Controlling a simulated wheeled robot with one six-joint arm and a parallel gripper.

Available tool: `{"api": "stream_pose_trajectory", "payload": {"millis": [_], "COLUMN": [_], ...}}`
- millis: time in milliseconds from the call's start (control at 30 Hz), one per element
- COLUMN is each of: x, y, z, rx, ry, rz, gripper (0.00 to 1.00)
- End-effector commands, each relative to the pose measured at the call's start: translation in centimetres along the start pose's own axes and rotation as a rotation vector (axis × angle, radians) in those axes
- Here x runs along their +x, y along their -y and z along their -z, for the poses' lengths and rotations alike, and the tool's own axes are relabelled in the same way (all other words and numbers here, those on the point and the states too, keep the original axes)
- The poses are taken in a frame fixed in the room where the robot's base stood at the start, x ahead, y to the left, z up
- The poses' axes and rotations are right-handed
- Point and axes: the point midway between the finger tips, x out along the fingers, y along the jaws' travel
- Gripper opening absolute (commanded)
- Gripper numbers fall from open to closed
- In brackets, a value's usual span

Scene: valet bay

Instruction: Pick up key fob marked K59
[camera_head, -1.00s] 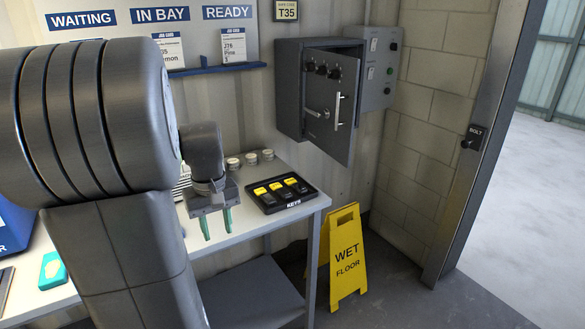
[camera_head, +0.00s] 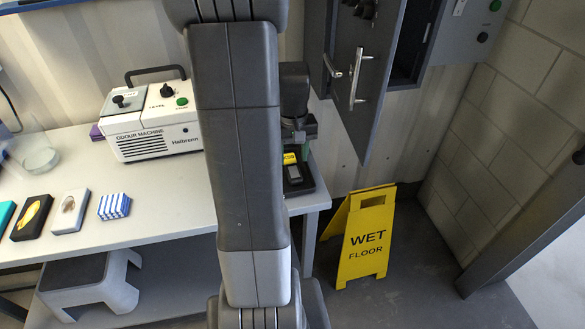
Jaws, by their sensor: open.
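The black key tray (camera_head: 308,184) sits at the right end of the white table, mostly hidden behind my own arm. A dark key fob with a yellow top (camera_head: 290,158) shows in the tray beside my arm, and a dark grey fob-like piece (camera_head: 294,173) lies just in front of it. Any marking is too small to read, so I cannot tell which one is K59. My gripper (camera_head: 301,146) is over the tray, partly hidden by my arm.
A grey cabinet with its door (camera_head: 370,75) open hangs right of my arm. A yellow wet-floor sign (camera_head: 365,240) stands right of the table. An odour machine (camera_head: 150,120) and several small items are on the left table. A grey step stool (camera_head: 90,285) stands below.

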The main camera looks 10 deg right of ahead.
Motion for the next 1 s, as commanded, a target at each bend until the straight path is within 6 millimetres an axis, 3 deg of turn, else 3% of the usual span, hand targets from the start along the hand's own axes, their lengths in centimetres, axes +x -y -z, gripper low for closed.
{"api": "stream_pose_trajectory", "payload": {"millis": [200,533,700,1000], "x": [2.8,3.4,3.4,3.1], "y": [0.2,0.1,0.1,0.1], "z": [0.2,0.3,0.3,0.3], "rx": [0.000,0.000,0.000,0.000], "ry": [0.004,-0.001,-0.001,-0.002], "rz": [0.001,0.000,0.000,0.000], "gripper": [0.45,0.45,0.12,0.11]}}
